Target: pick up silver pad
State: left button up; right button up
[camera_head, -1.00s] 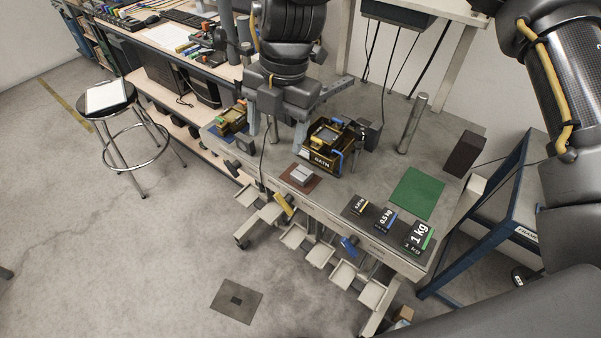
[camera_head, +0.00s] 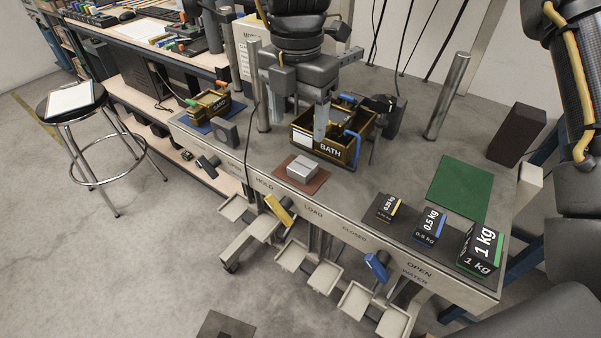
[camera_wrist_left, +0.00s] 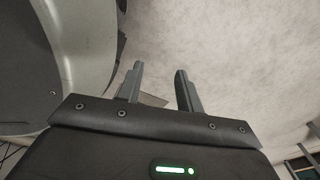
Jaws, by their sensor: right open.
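The silver pad (camera_head: 302,168) is a small grey block lying on a reddish-brown mat (camera_head: 290,183) near the table's front edge. My right gripper (camera_head: 301,115) hangs open and empty behind and above the pad, in front of the BATH box, and does not touch the pad. One of its fingers covers part of that box. My left gripper (camera_wrist_left: 161,88) shows only in the left wrist view. Its two fingers are apart with nothing between them, over the grey floor.
The BATH box (camera_head: 350,153) stands close behind the pad. A SAND box (camera_head: 208,107) is at the left, and several labelled weights (camera_head: 430,226) and a green mat (camera_head: 460,188) are at the right. Metal posts (camera_head: 447,97) rise from the table. Pedals and coloured levers (camera_head: 279,209) are below its edge.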

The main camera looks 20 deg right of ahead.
aim_at(300, 168)
notch_tip(300, 168, down, 4)
jog(key=shift+f, duration=0.55)
jog(key=shift+s+f, duration=0.1)
jog(key=shift+f, duration=0.25)
jog(key=f, duration=0.4)
jog(key=shift+d+f+p, duration=0.2)
jog(key=shift+f+p, duration=0.05)
jog(key=shift+p, duration=0.15)
jog(key=shift+f, duration=0.15)
jog(key=shift+c, duration=0.6)
jog(key=c, duration=1.2)
pick_arm(q)
jog(key=shift+s+d+r, duration=0.35)
jog(key=shift+s+d, duration=0.1)
jog(key=shift+d, duration=0.05)
